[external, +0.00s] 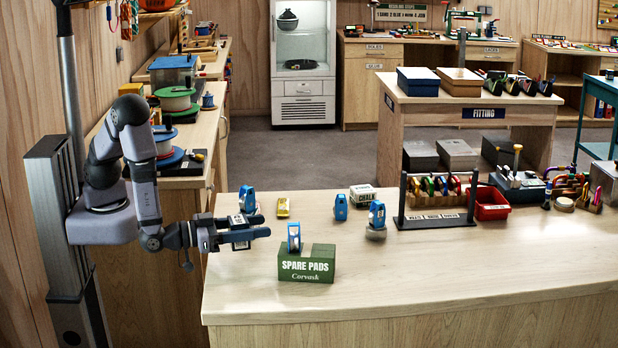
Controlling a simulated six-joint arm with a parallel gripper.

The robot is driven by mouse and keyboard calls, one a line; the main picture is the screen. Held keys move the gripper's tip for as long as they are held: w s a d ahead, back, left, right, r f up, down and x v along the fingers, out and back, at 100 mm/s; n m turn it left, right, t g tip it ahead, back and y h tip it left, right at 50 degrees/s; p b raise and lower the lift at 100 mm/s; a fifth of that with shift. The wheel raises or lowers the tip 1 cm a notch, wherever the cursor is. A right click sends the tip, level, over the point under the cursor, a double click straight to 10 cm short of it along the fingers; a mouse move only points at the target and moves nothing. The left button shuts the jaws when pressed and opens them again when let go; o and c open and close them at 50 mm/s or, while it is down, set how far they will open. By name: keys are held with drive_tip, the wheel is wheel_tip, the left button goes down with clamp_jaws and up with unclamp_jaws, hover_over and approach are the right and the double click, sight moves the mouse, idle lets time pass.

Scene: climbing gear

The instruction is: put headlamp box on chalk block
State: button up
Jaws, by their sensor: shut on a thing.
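My gripper (256,233) is at the left front of the wooden counter, its fingers pointing right. It is shut on a small dark box with pale markings, seemingly the headlamp box (241,245), mostly hidden by the fingers. The white chalk block (362,196), with dark lettering on its front, sits on the counter farther back and to the right, well apart from the gripper. Its top looks bare.
A green spare pads box (306,265) with a blue device (294,237) stands right of my gripper. Other blue devices (341,207) (377,214) (247,200) and a yellow item (283,207) stand around. A carabiner rack (437,202) and red bin (487,202) are farther right. The counter's front right is clear.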

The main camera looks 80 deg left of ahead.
sight(233, 245)
drive_tip(key=shift+f+p, duration=0.3)
drive_tip(key=shift+f, duration=1.65)
drive_tip(key=shift+f, duration=0.1)
drive_tip(key=shift+f, duration=0.15)
drive_tip(key=o, duration=1.1)
drive_tip(key=shift+s+d+b, duration=0.15)
drive_tip(key=shift+s+b, duration=0.3)
drive_tip(key=shift+s, duration=0.15)
drive_tip(key=b+v, duration=0.2)
drive_tip(key=v, duration=0.2)
drive_tip(key=shift+s, duration=0.15)
drive_tip(key=shift+o, duration=0.5)
drive_tip(key=shift+r+v, duration=0.2)
drive_tip(key=shift+v, duration=0.7)
